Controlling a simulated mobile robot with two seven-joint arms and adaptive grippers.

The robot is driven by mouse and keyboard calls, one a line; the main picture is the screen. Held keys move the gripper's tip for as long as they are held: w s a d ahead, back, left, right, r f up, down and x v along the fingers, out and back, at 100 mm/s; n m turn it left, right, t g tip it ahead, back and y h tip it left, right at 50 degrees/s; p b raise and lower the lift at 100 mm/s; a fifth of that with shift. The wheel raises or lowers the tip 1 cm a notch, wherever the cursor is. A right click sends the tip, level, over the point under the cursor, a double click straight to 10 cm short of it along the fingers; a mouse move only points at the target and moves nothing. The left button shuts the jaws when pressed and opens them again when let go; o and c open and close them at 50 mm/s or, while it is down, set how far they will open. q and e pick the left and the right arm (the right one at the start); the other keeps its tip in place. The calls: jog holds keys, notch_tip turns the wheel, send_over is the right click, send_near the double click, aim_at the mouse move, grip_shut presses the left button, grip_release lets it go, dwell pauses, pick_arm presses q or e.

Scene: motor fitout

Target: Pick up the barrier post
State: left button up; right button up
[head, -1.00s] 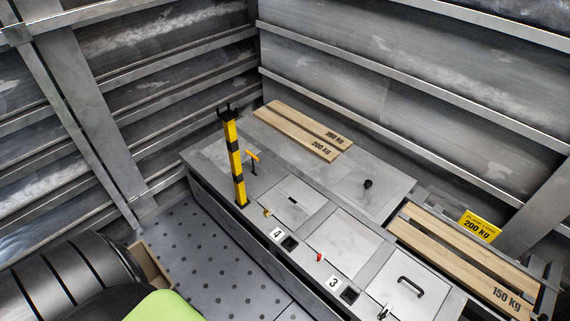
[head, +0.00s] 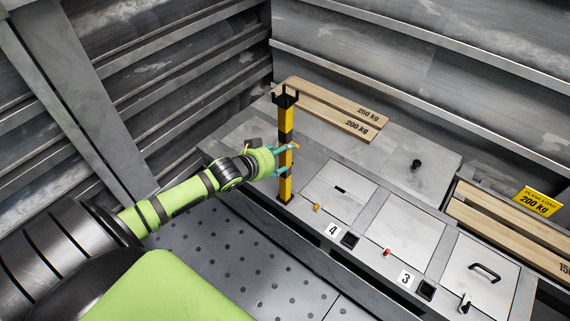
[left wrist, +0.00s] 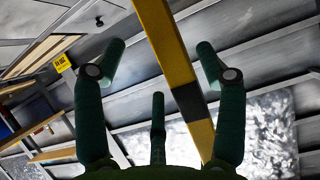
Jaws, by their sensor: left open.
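The barrier post (head: 286,122) is a yellow and black banded upright with a dark forked top. It stands upright near the far left part of the grey bench. My left gripper (head: 287,159), with teal fingers, is open at about the middle of the post. In the left wrist view the post (left wrist: 165,45) runs at a slant between the spread fingers of my left gripper (left wrist: 160,55). A gap shows on both sides, and I cannot tell whether any finger touches it. My right gripper is in neither view.
A small orange-topped item (head: 296,146) is close behind the fingers. Wooden planks (head: 335,110) lie at the back. The bench has hatches (head: 339,189), small knobs and a black handle (head: 485,272). A yellow load sign (head: 539,201) stands at right. Ribbed metal walls enclose the corner.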

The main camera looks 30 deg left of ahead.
aim_at(284, 152)
pick_arm(q)
jog(key=b+x, duration=0.1)
jog(key=x, duration=0.4)
jog(key=shift+a+f, duration=0.1)
jog(key=shift+a, duration=0.1)
grip_shut()
jog(key=shift+r, duration=0.2)
